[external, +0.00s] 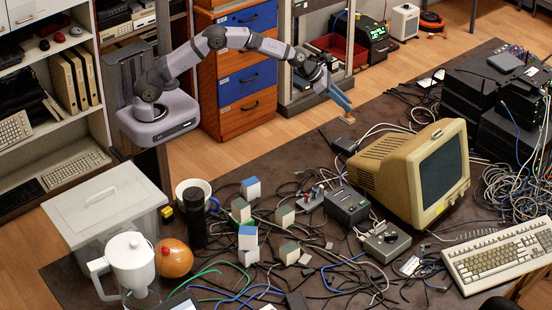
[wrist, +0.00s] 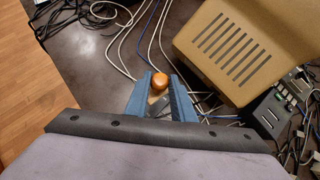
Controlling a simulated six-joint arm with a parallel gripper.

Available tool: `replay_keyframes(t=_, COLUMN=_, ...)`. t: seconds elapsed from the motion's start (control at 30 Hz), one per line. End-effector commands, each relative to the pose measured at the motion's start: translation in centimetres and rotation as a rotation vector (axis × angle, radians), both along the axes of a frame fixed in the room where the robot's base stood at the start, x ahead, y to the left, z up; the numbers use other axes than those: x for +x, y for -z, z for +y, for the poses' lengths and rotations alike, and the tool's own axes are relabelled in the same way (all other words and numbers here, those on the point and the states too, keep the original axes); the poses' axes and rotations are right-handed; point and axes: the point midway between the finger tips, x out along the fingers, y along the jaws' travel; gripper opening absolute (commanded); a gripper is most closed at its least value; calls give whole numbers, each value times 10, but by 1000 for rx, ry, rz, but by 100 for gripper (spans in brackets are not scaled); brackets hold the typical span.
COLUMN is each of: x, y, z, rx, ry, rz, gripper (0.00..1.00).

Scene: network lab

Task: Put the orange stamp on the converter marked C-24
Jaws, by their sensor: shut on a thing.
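My gripper (external: 345,112) has blue fingers and hangs over the back of the dark table, left of the beige monitor. It is shut on the orange stamp (wrist: 159,82), whose round knob shows between the fingertips in the wrist view. The stamp also shows, small and tan, at the fingertips in the external view (external: 347,119). Several small box-shaped converters stand mid-table, some blue-topped (external: 251,188), (external: 248,236) and some grey-green (external: 241,210), (external: 285,217), (external: 289,252). Their markings are too small to read, so I cannot tell which is C-24.
The beige monitor (external: 408,170) stands close to my gripper's right. Dark and grey devices (external: 347,205), (external: 384,241) and loose cables lie around the converters. A black cylinder (external: 196,218), mug (external: 184,186), white jug (external: 130,262) and lidded bin (external: 105,205) stand left. A keyboard (external: 500,255) lies right.

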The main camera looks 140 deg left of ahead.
Motion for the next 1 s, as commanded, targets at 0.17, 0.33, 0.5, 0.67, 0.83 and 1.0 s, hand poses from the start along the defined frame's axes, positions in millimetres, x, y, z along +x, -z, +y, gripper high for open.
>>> replay_keyframes(t=0.17, x=0, y=11, z=0, rx=-2, ry=-1, rz=-1, gripper=0)
replay_keyframes(t=0.33, x=0, y=38, z=-1, rx=-2, ry=0, rz=0, gripper=0)
replay_keyframes(t=0.5, x=0, y=58, z=0, rx=-1, ry=-1, rz=-2, gripper=0)
replay_keyframes(t=0.67, x=0, y=63, z=0, rx=0, ry=-1, rz=-1, gripper=0)
replay_keyframes(t=0.83, x=0, y=71, z=0, rx=-1, ry=-1, rz=0, gripper=0)
replay_keyframes(t=1.0, x=0, y=92, z=0, rx=-2, ry=0, rz=0, gripper=0)
